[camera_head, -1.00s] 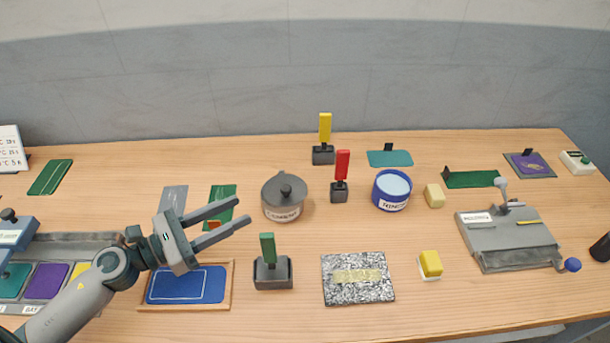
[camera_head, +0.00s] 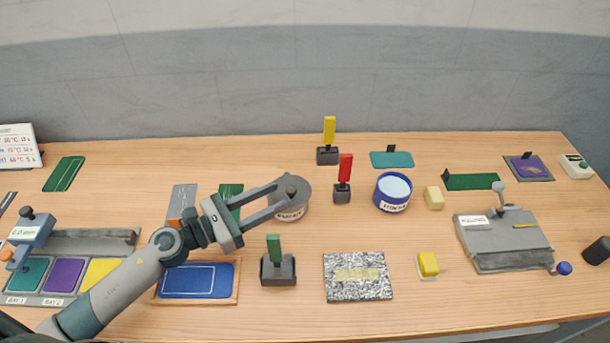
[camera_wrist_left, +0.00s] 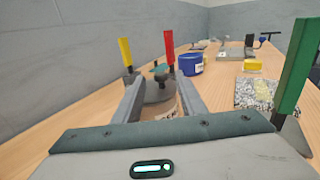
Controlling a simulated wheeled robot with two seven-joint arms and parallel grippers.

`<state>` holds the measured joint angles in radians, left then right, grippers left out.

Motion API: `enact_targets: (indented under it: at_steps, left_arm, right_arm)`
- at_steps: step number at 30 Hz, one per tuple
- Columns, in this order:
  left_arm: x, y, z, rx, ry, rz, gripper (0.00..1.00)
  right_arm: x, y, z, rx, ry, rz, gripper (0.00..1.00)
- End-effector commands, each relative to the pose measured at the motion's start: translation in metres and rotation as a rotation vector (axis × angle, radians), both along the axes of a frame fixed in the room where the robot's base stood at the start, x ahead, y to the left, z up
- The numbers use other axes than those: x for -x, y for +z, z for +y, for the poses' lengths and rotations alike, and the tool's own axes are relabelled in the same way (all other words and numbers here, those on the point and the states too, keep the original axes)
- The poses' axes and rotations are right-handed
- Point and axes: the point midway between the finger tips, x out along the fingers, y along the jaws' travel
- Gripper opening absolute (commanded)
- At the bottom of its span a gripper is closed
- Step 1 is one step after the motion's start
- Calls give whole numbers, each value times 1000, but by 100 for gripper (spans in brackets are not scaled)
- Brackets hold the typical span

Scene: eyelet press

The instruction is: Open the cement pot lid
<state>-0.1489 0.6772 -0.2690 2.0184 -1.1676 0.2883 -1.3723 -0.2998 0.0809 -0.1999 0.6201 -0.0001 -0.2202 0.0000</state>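The grey cement pot (camera_head: 291,211) stands on the table left of the red-handled tool, with its dark round lid and knob (camera_head: 290,190) on top. My left gripper (camera_head: 280,196) reaches in from the left at the pot, its two fingers spread apart. In the left wrist view, the pot and lid (camera_wrist_left: 158,90) show between the open fingers (camera_wrist_left: 157,97), and the near finger hides part of the pot's label. Whether the fingers touch the lid I cannot tell. My right gripper is not in view.
A red-handled tool (camera_head: 344,170) and a blue pot (camera_head: 392,204) stand right of the cement pot. A green-handled tool (camera_head: 274,247) stands in front, near my left arm. A speckled slab (camera_head: 357,290) and yellow block (camera_head: 428,264) lie nearer the front edge.

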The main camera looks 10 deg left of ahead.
Motion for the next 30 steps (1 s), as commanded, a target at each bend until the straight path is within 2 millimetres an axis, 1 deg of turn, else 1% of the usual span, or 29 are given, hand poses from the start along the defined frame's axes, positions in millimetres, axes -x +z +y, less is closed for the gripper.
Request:
enact_targets:
  at_steps: [1, 6, 9, 15, 21, 30]
  left_arm:
    - [-7, 6, -6, 1, 0, -1, 37]
    - [-29, 6, -27, 2, 0, -2, 37]
    - [-41, 5, -39, 1, 1, -1, 37]
    - [-59, 2, -56, 1, 1, 1, 37]
    - [-67, 0, -64, 0, -1, 0, 37]
    - [-67, 0, -64, -1, -1, 0, 37]
  right_arm:
    - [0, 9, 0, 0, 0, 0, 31]
    - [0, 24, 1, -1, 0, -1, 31]
    - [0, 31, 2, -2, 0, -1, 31]
    - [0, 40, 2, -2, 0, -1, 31]
    - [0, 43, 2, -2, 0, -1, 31]
    - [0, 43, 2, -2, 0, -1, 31]
